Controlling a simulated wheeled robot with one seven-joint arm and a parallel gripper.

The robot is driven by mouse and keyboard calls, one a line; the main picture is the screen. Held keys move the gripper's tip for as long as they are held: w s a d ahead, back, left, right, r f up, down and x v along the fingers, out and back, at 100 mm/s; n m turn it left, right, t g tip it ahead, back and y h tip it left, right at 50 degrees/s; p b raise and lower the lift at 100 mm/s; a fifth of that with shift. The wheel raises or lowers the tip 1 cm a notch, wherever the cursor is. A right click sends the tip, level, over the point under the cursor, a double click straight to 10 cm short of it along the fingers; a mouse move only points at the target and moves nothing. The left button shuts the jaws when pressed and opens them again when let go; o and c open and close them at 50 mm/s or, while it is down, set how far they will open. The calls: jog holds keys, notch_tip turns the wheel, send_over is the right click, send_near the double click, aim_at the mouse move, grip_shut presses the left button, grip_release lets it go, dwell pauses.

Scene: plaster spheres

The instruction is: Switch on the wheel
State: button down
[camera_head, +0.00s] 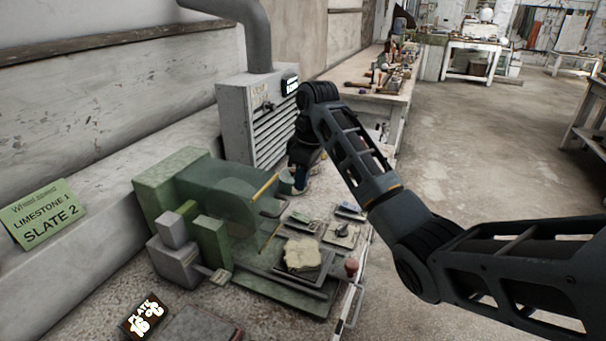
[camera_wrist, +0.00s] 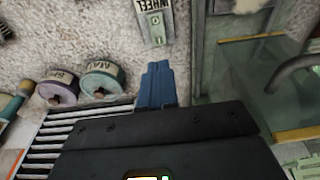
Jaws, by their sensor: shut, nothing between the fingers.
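The green grinding machine (camera_head: 170,185) stands on the bench at the left, with a see-through guard (camera_head: 235,195) over its wheel area. In the wrist view a small grey plate lettered WHEEL (camera_wrist: 152,6) has a pale switch panel (camera_wrist: 155,28) below it. My gripper (camera_wrist: 158,68) has its blue fingers shut and empty. The fingertips appear just below this panel in the picture; I cannot tell whether they touch it. In the head view the wheel plate does not show clearly. A green sign (camera_head: 45,213) reads Wheel speed, Limestone 1, Slate 2.
A pale stone piece (camera_head: 302,254) lies on the machine's bed. A louvred grey cabinet (camera_head: 262,120) with a duct stands behind. In the wrist view a purple spool (camera_wrist: 58,88) and a green spool (camera_wrist: 102,78) lie left of my fingers. A PLATE display (camera_head: 145,316) is at the front.

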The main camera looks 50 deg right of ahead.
aim_at(295, 214)
jog(key=f, duration=0.3)
jog(key=w+f, duration=0.1)
jog(key=f, duration=0.1)
jog(key=f+p, duration=0.1)
jog(key=f, duration=0.2)
jog(key=shift+w+a+f, duration=0.2)
jog(key=shift+a+f, duration=0.05)
jog(key=shift+f, duration=0.1)
